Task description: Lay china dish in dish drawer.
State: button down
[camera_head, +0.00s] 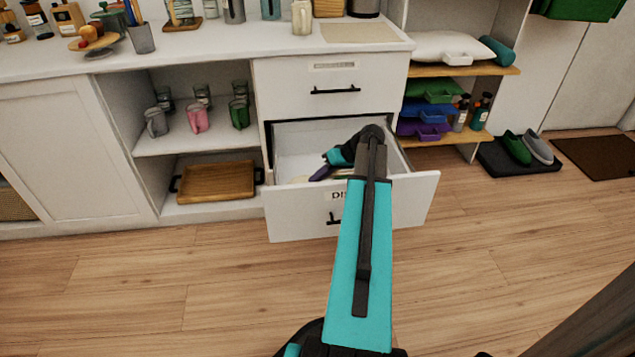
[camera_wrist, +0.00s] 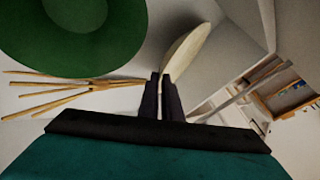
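The dish drawer (camera_head: 400,200) is pulled open in the head view, and part of its front label is hidden by my arm. My gripper (camera_head: 327,168) is inside the drawer's opening, mostly hidden by the wrist. In the wrist view my gripper (camera_wrist: 163,82) has its fingers close together on the edge of a cream china dish (camera_wrist: 188,48), which is seen nearly edge-on and tilted. I cannot tell whether the dish touches the drawer floor.
A green round dish (camera_wrist: 75,25) and a bundle of thin wooden sticks (camera_wrist: 60,92) lie beside my gripper. A closed drawer (camera_head: 300,92) is above the open one. Mugs and a wooden tray (camera_head: 217,182) are on shelves at left; the floor in front is clear.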

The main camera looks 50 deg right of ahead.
jog(key=shift+f, duration=0.5)
jog(key=c, duration=2)
grip_release()
jog(key=shift+r, duration=0.1)
jog(key=shift+p+v, duration=2.15)
jog(key=shift+v, duration=3.8)
